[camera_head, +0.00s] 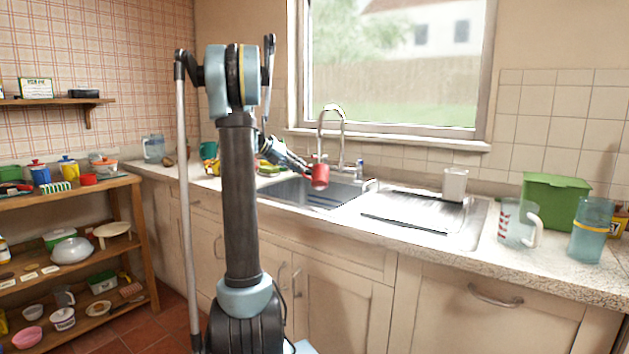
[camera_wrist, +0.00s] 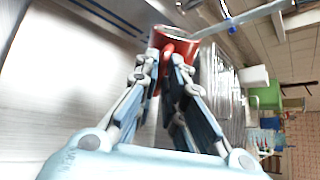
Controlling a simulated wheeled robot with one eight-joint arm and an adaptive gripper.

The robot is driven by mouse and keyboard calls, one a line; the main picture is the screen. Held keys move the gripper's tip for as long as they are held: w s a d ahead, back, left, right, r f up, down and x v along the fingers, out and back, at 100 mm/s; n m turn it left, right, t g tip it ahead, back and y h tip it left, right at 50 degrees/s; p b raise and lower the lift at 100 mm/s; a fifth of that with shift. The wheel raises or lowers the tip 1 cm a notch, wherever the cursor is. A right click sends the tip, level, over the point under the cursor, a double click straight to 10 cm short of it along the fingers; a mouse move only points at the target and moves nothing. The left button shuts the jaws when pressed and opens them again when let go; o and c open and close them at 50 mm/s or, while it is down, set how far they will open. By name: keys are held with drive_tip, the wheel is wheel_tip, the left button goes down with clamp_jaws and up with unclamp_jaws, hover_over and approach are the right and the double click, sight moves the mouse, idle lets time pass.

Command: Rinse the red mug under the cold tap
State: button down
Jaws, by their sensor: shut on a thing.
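My gripper (camera_head: 309,172) is shut on the red mug (camera_head: 320,178) and holds it above the sink basin (camera_head: 290,190). In the wrist view the fingers (camera_wrist: 168,62) close on a red part of the mug (camera_wrist: 187,44), and its pale rim faces the grey tap spout (camera_wrist: 240,18). In the head view the arched tap (camera_head: 332,110) stands behind the basin, with its spout end close above or behind the mug. A blue-marked tap handle (camera_head: 359,167) is right of it. I cannot tell whether water runs.
A drainboard (camera_head: 415,208) lies right of the basin, with a white cup (camera_head: 455,183) at its back. A measuring jug (camera_head: 517,224), a green box (camera_head: 553,200) and a blue glass pitcher (camera_head: 591,230) stand farther right. Fruit and a teal mug (camera_head: 208,150) are left of the sink.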

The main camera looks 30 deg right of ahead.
drive_tip(key=s+a, duration=0.4)
drive_tip(key=s, duration=0.2)
drive_tip(key=shift+a, duration=0.2)
idle(0.5)
idle(0.6)
wheel_tip(320, 180, up, 6)
drive_tip(key=s+a, duration=0.2)
drive_tip(key=shift+s, duration=0.15)
idle(0.4)
drive_tip(key=s+a, duration=0.6)
drive_tip(key=s, duration=0.2)
idle(0.4)
idle(0.9)
